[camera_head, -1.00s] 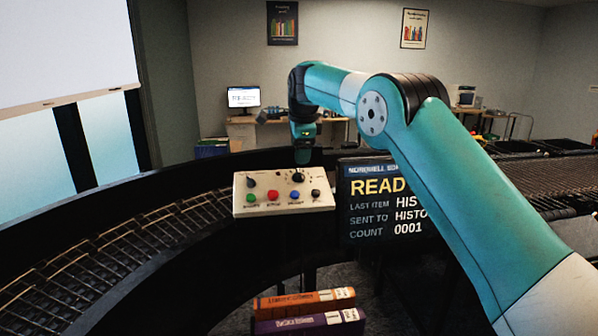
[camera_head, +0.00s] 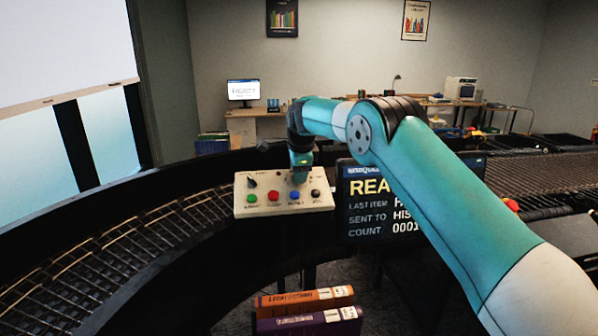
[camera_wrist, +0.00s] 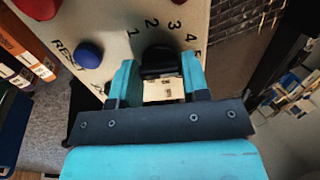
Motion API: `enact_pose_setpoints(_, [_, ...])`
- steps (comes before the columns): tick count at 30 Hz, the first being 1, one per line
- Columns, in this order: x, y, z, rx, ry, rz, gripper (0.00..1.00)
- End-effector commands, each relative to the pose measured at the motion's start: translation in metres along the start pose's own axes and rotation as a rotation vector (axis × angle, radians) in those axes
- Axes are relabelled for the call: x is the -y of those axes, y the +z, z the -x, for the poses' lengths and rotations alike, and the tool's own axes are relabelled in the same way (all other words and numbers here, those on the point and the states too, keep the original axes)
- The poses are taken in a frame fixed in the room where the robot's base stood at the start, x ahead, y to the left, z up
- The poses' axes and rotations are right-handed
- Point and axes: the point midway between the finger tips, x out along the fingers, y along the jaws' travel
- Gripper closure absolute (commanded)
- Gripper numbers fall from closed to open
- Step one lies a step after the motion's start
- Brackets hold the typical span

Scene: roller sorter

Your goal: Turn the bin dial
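The bin dial is a black round knob (camera_wrist: 160,62) on a cream control panel (camera_head: 262,209), with numbers 1 to 5 printed around it in the wrist view. My gripper (camera_wrist: 160,76) points down at it, its two teal fingers apart with the knob between them. Small gaps seem to show on both sides of the knob, so I cannot see firm contact. In the head view my gripper (camera_head: 301,178) hides most of the dial. The dial's pointer cannot be read.
The panel also has green (camera_head: 250,199), red (camera_head: 273,197), blue (camera_head: 294,196) and black (camera_head: 315,194) buttons and a small black switch (camera_head: 252,182). A display screen (camera_head: 372,215) stands to the right. Roller conveyor (camera_head: 150,235) curves at left. Orange (camera_head: 305,299) and purple (camera_head: 310,323) books lie below.

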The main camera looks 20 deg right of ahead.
Motion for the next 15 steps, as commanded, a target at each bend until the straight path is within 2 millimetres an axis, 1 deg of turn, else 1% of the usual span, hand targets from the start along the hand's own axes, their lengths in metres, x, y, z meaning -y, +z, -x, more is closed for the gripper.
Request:
enact_pose_setpoints(8, [-0.0002,-0.0001,0.0003,0.0,0.001,0.011,0.81])
enact_pose_setpoints(15, [-0.0002,-0.0001,0.0005,0.0,0.002,0.1,0.81])
